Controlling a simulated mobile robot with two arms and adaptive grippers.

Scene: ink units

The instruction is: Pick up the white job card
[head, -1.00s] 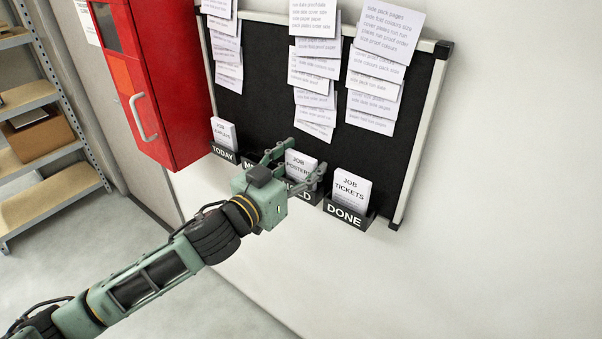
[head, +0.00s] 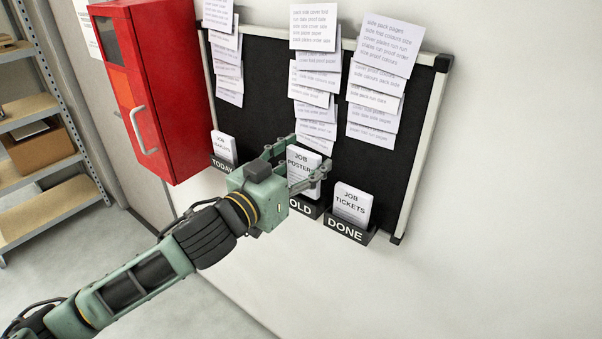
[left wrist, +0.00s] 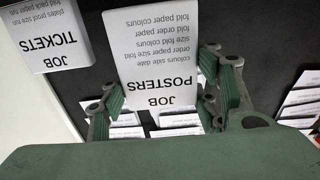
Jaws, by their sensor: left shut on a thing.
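The white job card (head: 302,160) reads "JOB POSTERS". My left gripper (head: 308,156) is shut on it, with fingers on both sides. The card is upright, above the wall pocket marked "OLD" in its visible letters (head: 303,208). In the left wrist view the card (left wrist: 157,60) appears upside down between the green fingers (left wrist: 165,100), its printed face showing. My gripper hides part of the card's lower left and the pocket to the left of it. My right gripper is not in view.
The "JOB TICKETS" card (head: 352,203) stands in the DONE pocket (head: 345,230). Another card (head: 224,146) stands in the TODAY pocket (head: 222,164). Paper sheets hang on the black board (head: 265,100). A red cabinet (head: 158,95) juts out at left. The lower right wall is clear.

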